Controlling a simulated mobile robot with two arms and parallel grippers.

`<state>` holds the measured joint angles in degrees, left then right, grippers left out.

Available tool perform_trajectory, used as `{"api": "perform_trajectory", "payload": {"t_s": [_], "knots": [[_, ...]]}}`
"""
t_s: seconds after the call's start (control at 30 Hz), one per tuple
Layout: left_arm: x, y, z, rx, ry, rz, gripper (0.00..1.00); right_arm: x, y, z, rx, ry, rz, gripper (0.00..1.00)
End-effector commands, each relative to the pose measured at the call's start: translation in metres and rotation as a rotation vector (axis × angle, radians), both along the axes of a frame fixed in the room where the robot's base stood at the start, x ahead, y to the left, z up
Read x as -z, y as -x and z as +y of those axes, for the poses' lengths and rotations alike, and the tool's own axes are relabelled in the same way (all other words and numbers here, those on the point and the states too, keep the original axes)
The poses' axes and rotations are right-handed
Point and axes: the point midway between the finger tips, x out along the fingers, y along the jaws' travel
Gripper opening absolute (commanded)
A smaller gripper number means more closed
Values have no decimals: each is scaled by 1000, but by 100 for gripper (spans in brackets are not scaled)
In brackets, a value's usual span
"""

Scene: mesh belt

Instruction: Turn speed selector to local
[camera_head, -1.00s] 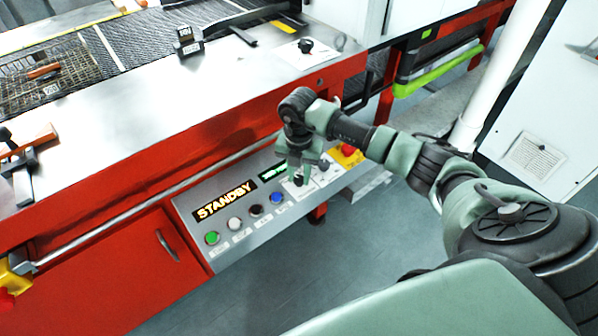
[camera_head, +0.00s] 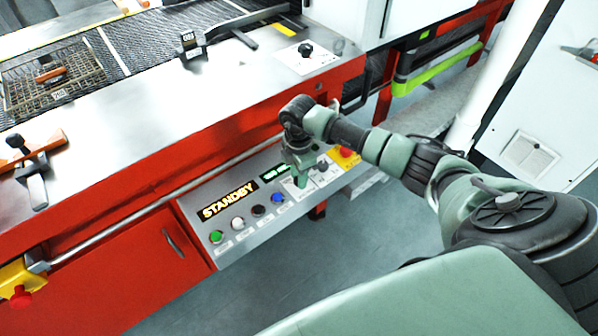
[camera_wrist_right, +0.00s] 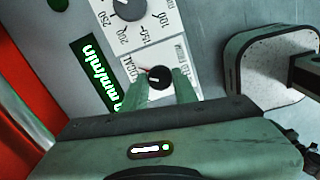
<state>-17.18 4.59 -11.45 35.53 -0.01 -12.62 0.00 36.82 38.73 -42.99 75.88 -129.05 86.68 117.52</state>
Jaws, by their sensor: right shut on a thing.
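The speed selector (camera_wrist_right: 158,78) is a small black round knob on a white label plate, with the word LOCAL printed to its left in the right wrist view. My right gripper (camera_wrist_right: 162,86) has its two green fingers on either side of the knob and is shut on it. In the head view, my right gripper (camera_head: 301,178) points down at the control panel (camera_head: 246,246) and hides the knob. My left gripper is not in view.
Beside the knob are a numbered speed dial (camera_wrist_right: 127,8) and a green mm/min display (camera_wrist_right: 100,75). The panel has a STANDBY display (camera_head: 229,200) and several push buttons, including a green one (camera_head: 216,237).

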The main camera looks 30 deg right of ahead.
Motion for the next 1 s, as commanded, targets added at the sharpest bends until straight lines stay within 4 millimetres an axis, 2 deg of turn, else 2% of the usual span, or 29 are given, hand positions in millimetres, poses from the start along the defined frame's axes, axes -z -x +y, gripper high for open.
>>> {"api": "perform_trajectory", "payload": {"t_s": [0.3,0.7,0.73,0.77,0.8,1.0], "knots": [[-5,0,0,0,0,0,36,-1,-1,0,67,0,-3,0],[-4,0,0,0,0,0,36,-1,-1,0,71,-1,-3,0],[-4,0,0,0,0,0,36,-1,-1,0,71,-1,-3,37],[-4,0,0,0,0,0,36,-1,-1,0,71,-1,-3,45],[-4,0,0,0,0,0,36,-1,-1,0,71,-1,-3,50],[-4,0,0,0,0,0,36,0,0,0,70,0,-2,50]]}}
